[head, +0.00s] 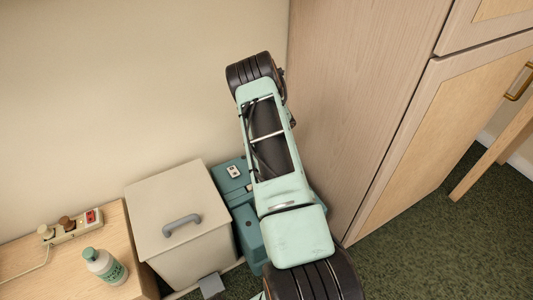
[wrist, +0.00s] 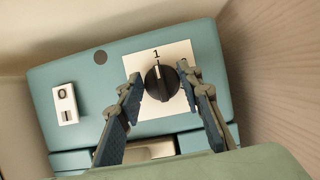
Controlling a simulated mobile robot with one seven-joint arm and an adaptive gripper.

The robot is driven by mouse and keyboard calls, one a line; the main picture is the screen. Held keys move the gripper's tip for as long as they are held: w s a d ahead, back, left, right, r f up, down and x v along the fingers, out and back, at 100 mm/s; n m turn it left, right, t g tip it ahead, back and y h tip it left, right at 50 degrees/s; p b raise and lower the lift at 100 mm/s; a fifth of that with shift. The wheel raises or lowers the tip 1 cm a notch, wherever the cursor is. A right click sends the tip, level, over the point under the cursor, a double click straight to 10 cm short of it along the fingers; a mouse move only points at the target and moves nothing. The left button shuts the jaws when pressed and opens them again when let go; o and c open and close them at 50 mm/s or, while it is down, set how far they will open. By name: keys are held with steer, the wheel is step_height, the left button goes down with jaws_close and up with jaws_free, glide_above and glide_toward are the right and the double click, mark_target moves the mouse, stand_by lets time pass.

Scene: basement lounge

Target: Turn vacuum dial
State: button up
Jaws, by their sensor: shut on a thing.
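The vacuum is a teal box; in the wrist view its top panel (wrist: 90,85) fills the middle. The black round dial (wrist: 161,88) sits on a cream plate marked "1", with its pale pointer line up toward that mark. My gripper (wrist: 160,80) is shut on the dial, one finger on each side. In the head view the vacuum's teal body (head: 246,233) shows left of my arm, low in the gap beside the cabinet. My arm hides the dial and gripper there.
A white switch (wrist: 65,103) marked "0" is left of the dial. A lidded beige bin (head: 180,215) stands left of the vacuum, and a wooden cabinet (head: 345,90) rises close on the right. A bottle (head: 103,266) and power strip (head: 72,227) are on a low table.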

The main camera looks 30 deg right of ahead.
steer(key=o, duration=1.2)
steer(key=shift+c, duration=0.2)
steer(key=v, duration=1.2)
